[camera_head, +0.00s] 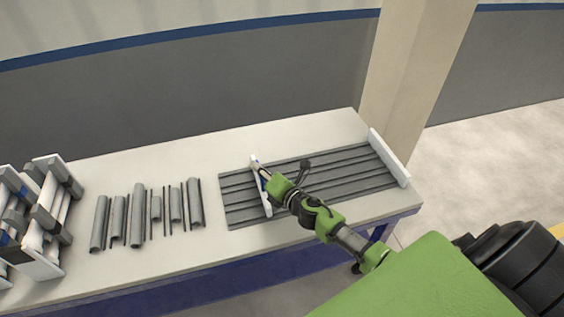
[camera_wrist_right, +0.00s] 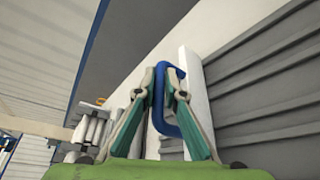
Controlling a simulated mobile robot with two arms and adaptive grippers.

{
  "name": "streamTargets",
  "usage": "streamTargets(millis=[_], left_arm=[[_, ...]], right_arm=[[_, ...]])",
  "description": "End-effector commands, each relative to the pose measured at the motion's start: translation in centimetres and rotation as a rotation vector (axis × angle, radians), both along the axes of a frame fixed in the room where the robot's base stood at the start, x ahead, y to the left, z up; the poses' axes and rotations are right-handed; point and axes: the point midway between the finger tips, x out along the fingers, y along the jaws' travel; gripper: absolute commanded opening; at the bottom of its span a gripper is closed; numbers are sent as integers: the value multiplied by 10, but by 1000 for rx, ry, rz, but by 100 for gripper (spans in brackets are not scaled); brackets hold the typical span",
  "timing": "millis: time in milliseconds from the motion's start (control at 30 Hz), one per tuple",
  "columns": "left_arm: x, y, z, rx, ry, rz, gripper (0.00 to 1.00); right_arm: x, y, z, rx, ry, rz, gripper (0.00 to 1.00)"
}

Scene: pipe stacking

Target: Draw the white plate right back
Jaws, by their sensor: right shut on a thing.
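The white plate (camera_head: 263,200) stands upright across the grey grooved rack (camera_head: 335,177), toward the rack's left end. It also shows in the right wrist view (camera_wrist_right: 196,98), just right of my fingers. A blue handle (camera_wrist_right: 166,118) is on the plate's side. My right gripper (camera_head: 265,175) reaches in from the lower right over the rack. In the right wrist view its fingers (camera_wrist_right: 161,85) are shut on the blue handle. The gripper partly hides the plate and handle in the head view. My left gripper is not in view.
A second white plate (camera_head: 389,157) stands at the rack's right end. Several grey pipes (camera_head: 136,215) lie left of the rack on the pale table (camera_head: 200,262). White frames holding pipes (camera_head: 52,165) stand at the far left. A pillar (camera_head: 414,70) rises behind the right end.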

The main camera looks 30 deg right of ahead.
Motion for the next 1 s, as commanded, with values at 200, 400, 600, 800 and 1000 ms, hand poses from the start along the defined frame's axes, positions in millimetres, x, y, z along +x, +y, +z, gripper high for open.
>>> streamTargets(millis=[200,400,600,800,1000], left_arm=[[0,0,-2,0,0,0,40],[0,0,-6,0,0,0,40],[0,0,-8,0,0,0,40],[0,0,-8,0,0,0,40],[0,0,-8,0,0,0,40]], right_arm=[[16,65,2,6,-5,6,0],[25,103,2,5,-5,6,0],[30,121,2,3,-5,4,0],[31,125,3,2,-5,4,0],[31,126,3,2,-6,7,0]])
